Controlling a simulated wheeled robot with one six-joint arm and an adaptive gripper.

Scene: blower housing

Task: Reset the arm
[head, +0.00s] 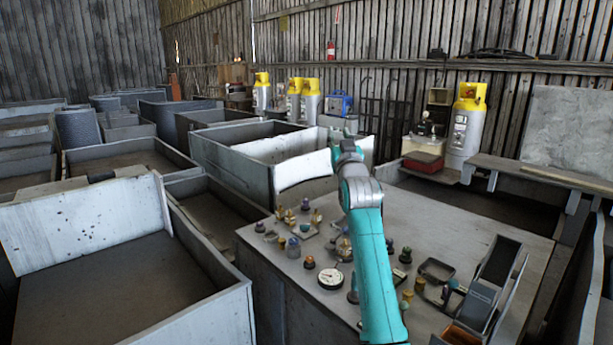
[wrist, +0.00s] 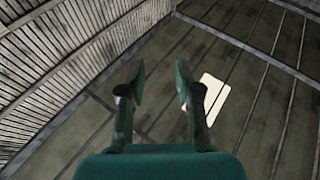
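My gripper (wrist: 160,82) shows in the wrist view with its two dark fingers apart and nothing between them. Beyond it are a corrugated wall and a ceiling or roof with a bright opening. In the head view my teal arm rises from the bottom edge over the table (head: 460,230), with its grey wrist end at the top near the bins. The fingers are hard to make out in the head view. The arm hides part of the table.
Several small knobs and fittings, a round gauge (head: 330,278) and a small dark tray (head: 437,269) lie on the table. A grey device (head: 492,275) stands at its right. Large grey bins (head: 236,165) fill the left and back. A wooden bench (head: 540,172) is at right.

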